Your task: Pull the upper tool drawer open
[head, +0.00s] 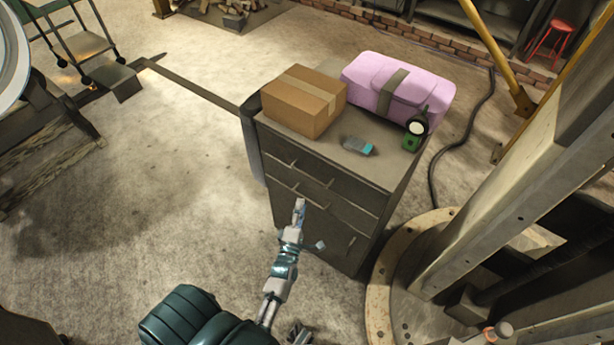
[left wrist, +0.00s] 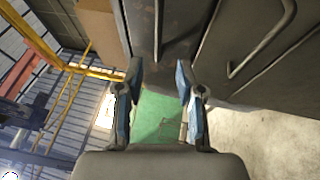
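The dark grey tool cabinet (head: 372,165) stands in the middle of the head view. Its upper drawer (head: 325,178) looks flush with the front and has a bar handle (head: 281,162). A second bar handle sits below it. My left gripper (head: 300,203) is in front of the cabinet, near the lower of these handles. In the left wrist view, its two fingers (left wrist: 158,68) are spread with nothing between the tips. A bar handle (left wrist: 157,28) lies ahead between the fingers, and another handle (left wrist: 264,40) lies to the right. A grey part at the bottom edge may be my right gripper (head: 300,334).
On the cabinet top are a cardboard box (head: 303,103), a pink case (head: 398,84), a small grey and teal object (head: 357,147) and a green gauge-like item (head: 412,142). A round metal base (head: 380,290) with a post stands close at right.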

